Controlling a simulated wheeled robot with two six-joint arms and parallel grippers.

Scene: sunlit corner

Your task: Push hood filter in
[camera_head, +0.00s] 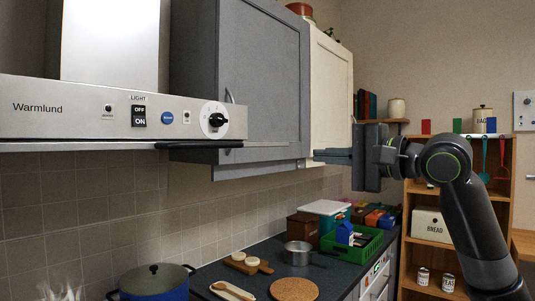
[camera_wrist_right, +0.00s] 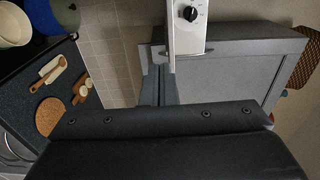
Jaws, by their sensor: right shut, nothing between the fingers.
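The range hood (camera_head: 60,112) marked Warmlund is at the left of the head view, with a light switch and a black knob on its front. A thin pale strip with a dark piece (camera_head: 195,154) runs along its lower edge; I cannot tell for sure whether this is the filter. In the right wrist view the hood's knob end (camera_wrist_right: 188,28) shows at the top. My right gripper (camera_head: 320,156) is shut and empty, pointing left, to the right of the hood. Its fingers also show in the right wrist view (camera_wrist_right: 153,72). My left gripper is out of view.
A grey wall cabinet (camera_head: 262,75) adjoins the hood, with a cream cabinet (camera_head: 330,90) beyond. A wooden shelf (camera_head: 409,276) stands at right.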

